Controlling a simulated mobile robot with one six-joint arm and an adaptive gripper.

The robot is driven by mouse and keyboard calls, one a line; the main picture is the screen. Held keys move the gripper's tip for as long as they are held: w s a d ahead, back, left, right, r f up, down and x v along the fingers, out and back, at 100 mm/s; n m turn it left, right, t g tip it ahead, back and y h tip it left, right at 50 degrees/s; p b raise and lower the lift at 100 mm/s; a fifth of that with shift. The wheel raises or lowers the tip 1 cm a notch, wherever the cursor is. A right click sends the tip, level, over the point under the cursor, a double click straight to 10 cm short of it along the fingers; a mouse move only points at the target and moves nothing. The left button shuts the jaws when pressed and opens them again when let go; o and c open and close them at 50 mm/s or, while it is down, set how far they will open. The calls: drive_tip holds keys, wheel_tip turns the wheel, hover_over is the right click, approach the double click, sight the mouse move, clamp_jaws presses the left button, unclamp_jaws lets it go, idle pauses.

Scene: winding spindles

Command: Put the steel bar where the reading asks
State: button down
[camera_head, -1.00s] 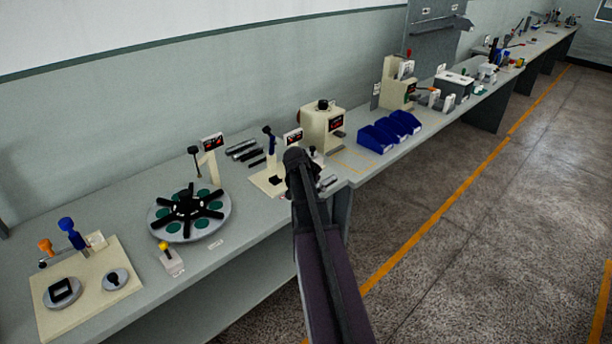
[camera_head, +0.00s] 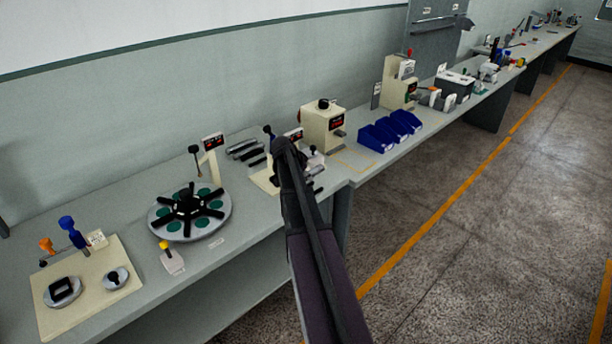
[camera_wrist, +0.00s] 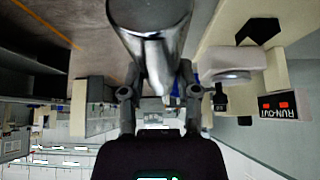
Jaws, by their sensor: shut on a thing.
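The steel bar (camera_wrist: 152,45) is a shiny round cylinder, large in the wrist view. My gripper (camera_wrist: 160,92) is shut on it and holds it between its two fingers. In the wrist view, which is upside down, a display marked RUN-OUT (camera_wrist: 280,105) with red digits stands at the right, beside a pale fixture (camera_wrist: 232,62). Its digits are too small to read.
A round turntable (camera_head: 160,228) with green pads and black arms stands left on the bench. A cream board (camera_head: 85,312) with two discs is at the near left. Dark bars (camera_head: 243,149) lie behind. A cream machine (camera_head: 318,130) and blue bins (camera_head: 375,138) stand right.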

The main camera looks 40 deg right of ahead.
drive_tip(key=shift+f+b, duration=2.15)
drive_tip(key=shift+f, duration=0.1)
drive_tip(key=shift+f+b, duration=0.65)
drive_tip(key=shift+c, duration=1.3)
unclamp_jaws()
drive_tip(key=shift+r, duration=0.15)
